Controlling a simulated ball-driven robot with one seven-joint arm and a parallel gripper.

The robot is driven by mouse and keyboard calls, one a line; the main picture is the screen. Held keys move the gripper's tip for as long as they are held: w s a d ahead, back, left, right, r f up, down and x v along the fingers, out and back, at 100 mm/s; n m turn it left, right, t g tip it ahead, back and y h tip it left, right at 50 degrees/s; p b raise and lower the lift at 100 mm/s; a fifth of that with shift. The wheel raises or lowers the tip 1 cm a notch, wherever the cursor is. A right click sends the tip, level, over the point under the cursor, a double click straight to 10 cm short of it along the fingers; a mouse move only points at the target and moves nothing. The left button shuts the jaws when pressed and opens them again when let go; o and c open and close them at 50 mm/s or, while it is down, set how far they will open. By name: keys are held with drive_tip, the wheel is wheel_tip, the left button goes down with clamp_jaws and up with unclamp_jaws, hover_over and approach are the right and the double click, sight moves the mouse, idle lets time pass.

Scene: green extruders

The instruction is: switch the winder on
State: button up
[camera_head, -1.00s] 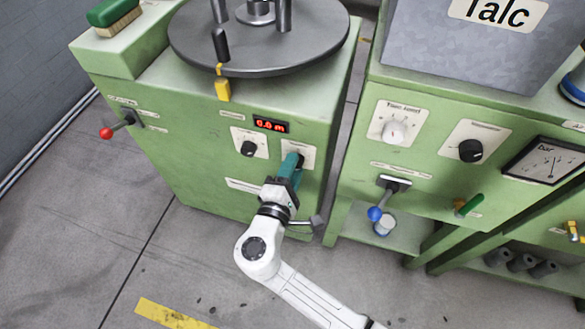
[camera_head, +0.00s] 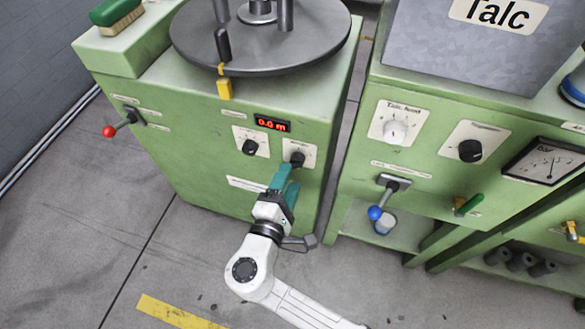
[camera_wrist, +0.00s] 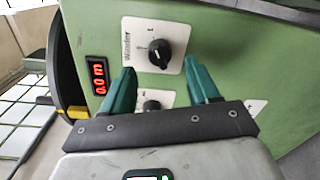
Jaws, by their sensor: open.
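The black winder knob (camera_head: 297,159) sits on a white plate on the front of the green winder cabinet (camera_head: 190,140), at the right. In the wrist view the knob (camera_wrist: 160,53) shows on its plate, lettered "Winder". Its pointer setting is hard to tell. My gripper (camera_head: 286,175) is just in front of and below the knob in the head view. In the wrist view my gripper (camera_wrist: 159,66) is open, its teal fingers apart with nothing between them. The knob lies ahead between the fingertips, apparently untouched.
A second black knob (camera_head: 249,147) is to the left. The red display (camera_head: 272,124) above reads 0.0 m. A red-ended lever (camera_head: 110,131) is at the cabinet's left. A blue-ended lever (camera_head: 376,212) is on the right-hand cabinet. The floor in front is clear.

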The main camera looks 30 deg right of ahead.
drive_tip(key=v, duration=0.6)
drive_tip(key=shift+s+a, duration=0.2)
idle(0.4)
